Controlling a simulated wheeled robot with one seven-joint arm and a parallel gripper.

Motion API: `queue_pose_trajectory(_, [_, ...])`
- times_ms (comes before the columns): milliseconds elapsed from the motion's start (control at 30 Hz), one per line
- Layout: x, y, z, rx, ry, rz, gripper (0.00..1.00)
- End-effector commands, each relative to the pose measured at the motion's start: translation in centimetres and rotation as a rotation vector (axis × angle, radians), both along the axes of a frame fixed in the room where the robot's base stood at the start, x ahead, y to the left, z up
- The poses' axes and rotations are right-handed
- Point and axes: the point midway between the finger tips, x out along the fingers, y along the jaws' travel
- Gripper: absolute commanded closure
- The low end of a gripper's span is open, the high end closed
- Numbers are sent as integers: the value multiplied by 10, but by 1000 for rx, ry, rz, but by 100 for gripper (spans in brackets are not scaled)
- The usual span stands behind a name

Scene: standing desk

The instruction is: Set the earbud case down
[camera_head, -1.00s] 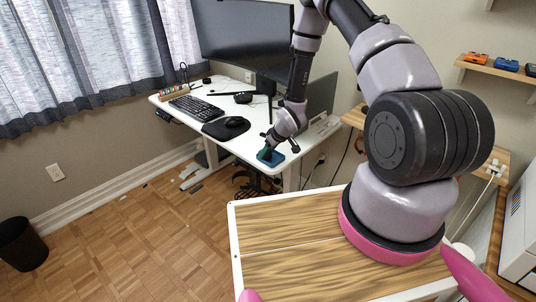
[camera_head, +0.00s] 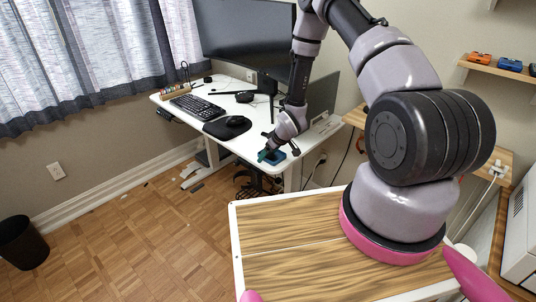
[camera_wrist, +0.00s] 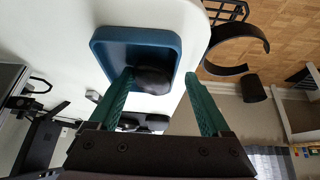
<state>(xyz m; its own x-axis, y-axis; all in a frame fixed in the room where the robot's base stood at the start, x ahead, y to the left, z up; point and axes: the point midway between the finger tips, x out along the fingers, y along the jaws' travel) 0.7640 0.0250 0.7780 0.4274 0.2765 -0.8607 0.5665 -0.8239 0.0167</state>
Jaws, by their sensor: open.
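A dark, rounded earbud case (camera_wrist: 153,81) lies at a blue tray (camera_wrist: 178,50) in the wrist view, against the tray's lower part. The tray also shows small at the near corner of the white desk in the head view (camera_head: 280,159). My gripper (camera_wrist: 159,75) is open, with its green fingers apart on either side of the case. I cannot tell whether a finger still touches it. In the head view my gripper (camera_head: 267,153) is low at the tray, and the case is not distinguishable there.
The white desk (camera_head: 215,97) holds a keyboard (camera_head: 197,108), a mouse (camera_head: 236,121) on a dark mat, and a monitor (camera_head: 245,38). A headphone-like black band (camera_wrist: 240,49) shows beside the tray in the wrist view.

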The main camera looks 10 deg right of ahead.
Motion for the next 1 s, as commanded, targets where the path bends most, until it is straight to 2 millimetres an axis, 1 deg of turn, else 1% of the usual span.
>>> queue_pose_trajectory(33, [-10, -6, -8, -7, 29, -13, 12])
queue_pose_trajectory(67, [-10, -6, -8, -6, 29, -14, 12])
queue_pose_trajectory(167, [-10, -7, -5, -7, 29, -15, 12])
queue_pose_trajectory(233, [-9, -7, 2, -6, 28, -15, 12])
queue_pose_trajectory(367, [-16, -12, 24, -4, 23, -14, 12])
queue_pose_trajectory(600, [-37, -24, 74, -3, 15, -9, 12])
queue_pose_trajectory(700, [-45, -29, 90, -2, 14, -9, 12])
queue_pose_trajectory(800, [-50, -32, 102, -2, 14, -8, 12])
queue_pose_trajectory(1000, [-55, -35, 112, -2, 13, -7, 12])
